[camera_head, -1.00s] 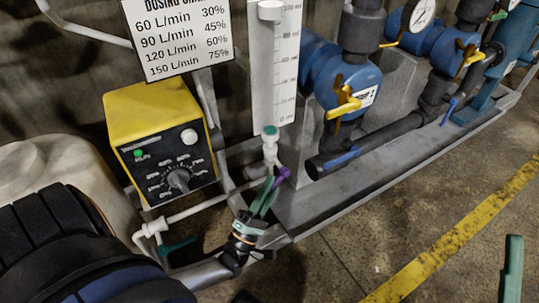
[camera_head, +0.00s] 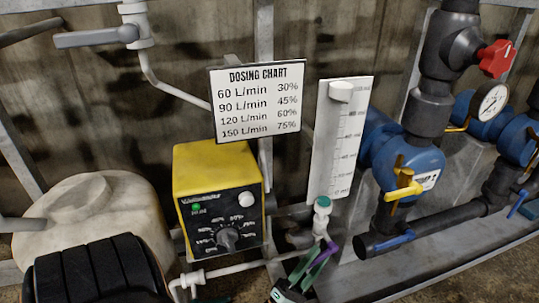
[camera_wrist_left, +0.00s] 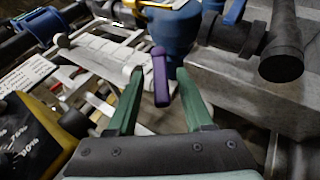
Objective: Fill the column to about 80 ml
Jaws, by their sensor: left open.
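The white graduated column (camera_head: 341,135) stands upright right of the dosing chart; I cannot make out a liquid level in it. Below it is a white fitting with a green top (camera_head: 323,203). A purple valve handle (camera_head: 326,252) sits under that fitting. My left gripper (camera_head: 314,254) is at the handle in the head view. In the left wrist view the purple handle (camera_wrist_left: 160,77) stands between the open green fingers of the gripper (camera_wrist_left: 157,90), with visible gaps on both sides. My right gripper is out of view.
A yellow dosing pump (camera_head: 215,165) with a dial and lit green lamp stands left of the column, beside a pale tank (camera_head: 95,215). The dosing chart (camera_head: 257,100) hangs above it. Blue pumps with yellow handles (camera_head: 404,188) and dark pipes stand close on the right.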

